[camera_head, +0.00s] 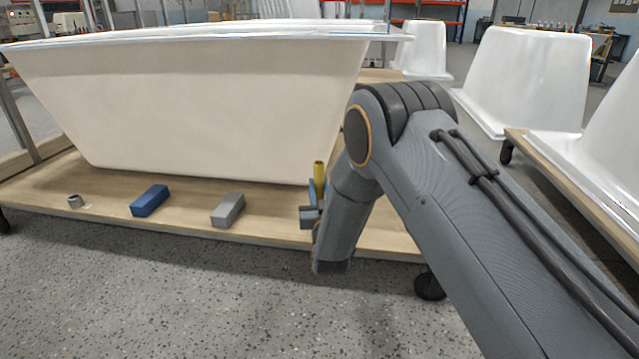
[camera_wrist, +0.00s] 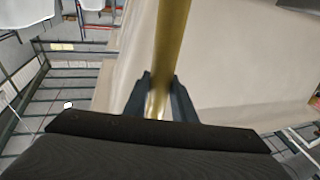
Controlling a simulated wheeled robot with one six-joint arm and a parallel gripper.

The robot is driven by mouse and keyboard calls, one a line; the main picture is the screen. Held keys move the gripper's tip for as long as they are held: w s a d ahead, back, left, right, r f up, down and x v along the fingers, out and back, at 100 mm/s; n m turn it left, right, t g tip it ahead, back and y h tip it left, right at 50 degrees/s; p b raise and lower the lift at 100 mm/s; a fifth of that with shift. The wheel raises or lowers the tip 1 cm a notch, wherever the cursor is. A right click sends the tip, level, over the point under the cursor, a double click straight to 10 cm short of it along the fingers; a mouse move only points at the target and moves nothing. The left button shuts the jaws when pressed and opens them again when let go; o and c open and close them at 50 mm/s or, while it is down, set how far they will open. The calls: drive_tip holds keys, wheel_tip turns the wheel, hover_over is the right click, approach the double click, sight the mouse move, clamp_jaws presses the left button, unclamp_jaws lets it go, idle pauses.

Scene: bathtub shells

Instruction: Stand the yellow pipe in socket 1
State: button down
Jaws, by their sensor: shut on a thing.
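The yellow pipe (camera_head: 319,175) stands about upright in the head view, its top above my gripper (camera_head: 311,213). My gripper is shut on it, beside the wooden platform's front part. The pipe's lower part is hidden by my gripper and arm. In the wrist view the yellow pipe (camera_wrist: 172,40) runs up from between the two dark fingers of my gripper (camera_wrist: 160,95). A small grey ring-like piece (camera_head: 75,201) sits at the platform's left; it may be a socket. No number shows, so I cannot tell which socket is socket 1.
A large white bathtub shell (camera_head: 220,110) stands on the wooden platform (camera_head: 100,185). A blue block (camera_head: 150,200) and a grey block (camera_head: 228,210) lie along its front. More white shells (camera_head: 525,75) stand at the right. The speckled floor in front is clear.

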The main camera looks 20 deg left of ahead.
drive_tip(key=shift+f, duration=0.75)
drive_tip(key=shift+p, duration=0.35)
idle(1.5)
drive_tip(key=shift+f+b, duration=1)
drive_tip(key=shift+f, duration=1.3)
drive_tip(key=c, duration=1.4)
unclamp_jaws()
drive_tip(key=p+v, duration=0.3)
drive_tip(key=v, duration=0.5)
drive_tip(key=shift+p, duration=0.4)
drive_tip(key=shift+w, duration=0.15)
